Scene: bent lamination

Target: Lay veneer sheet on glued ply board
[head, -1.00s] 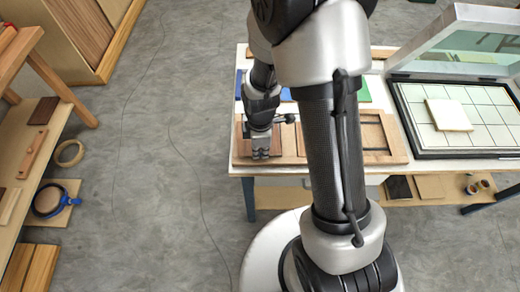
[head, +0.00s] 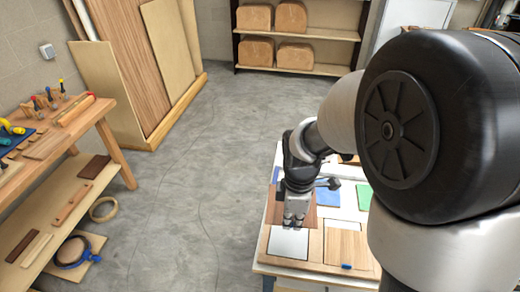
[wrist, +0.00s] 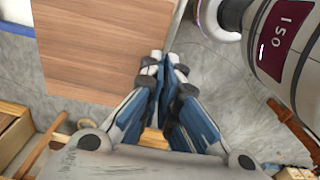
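A brown wood-grain veneer sheet (wrist: 105,50) fills the upper left of the wrist view. My gripper (wrist: 164,62) has its fingers together at the sheet's lower right edge and appears shut on it. In the head view my gripper (head: 295,221) points down at the table's left part, with the brown sheet (head: 274,212) showing around it. Just in front lies a wooden tray (head: 262,246) with a white panel (head: 288,244) at left and a light wood panel (head: 346,246) at right. I cannot tell for certain which is the glued board.
The table also holds a blue sheet (head: 328,194), a green sheet (head: 364,197) and a small blue item (head: 347,267) on the tray's front edge. A workbench (head: 100,118) with tools stands at left. Shelves (head: 297,70) stand at the back. The floor (head: 205,170) between is clear.

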